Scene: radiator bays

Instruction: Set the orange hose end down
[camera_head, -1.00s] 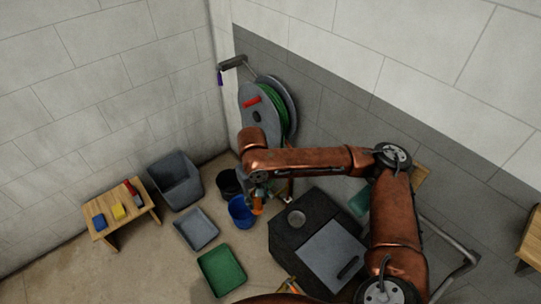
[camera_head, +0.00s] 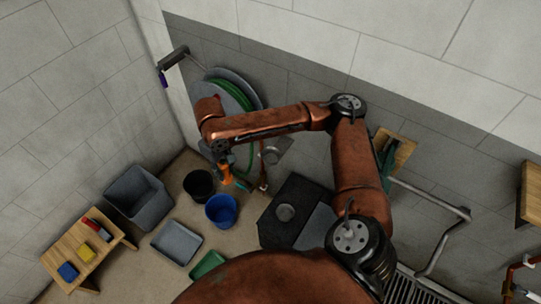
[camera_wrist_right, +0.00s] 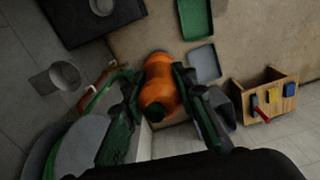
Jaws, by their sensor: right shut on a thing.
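The orange hose end (camera_head: 227,173) is in my right gripper (camera_head: 223,158), in the air; in the head view it appears just above the blue bucket (camera_head: 221,210). In the right wrist view the orange hose end (camera_wrist_right: 160,88) sits between the two dark green fingers, which are shut on it. The green hose (camera_head: 243,100) is wound on the grey reel (camera_head: 217,76) at the wall, partly hidden by my right arm. How the hose runs to the orange end is not clear. My left gripper is not in view.
A black bucket (camera_head: 199,186), a grey bin (camera_head: 139,197), a grey tray (camera_head: 177,243) and a green tray (camera_head: 208,266) stand on the floor. A low wooden bench (camera_head: 70,250) holds coloured blocks. A dark platform (camera_head: 290,225) stands to the right. Bare floor lies between the trays and bench.

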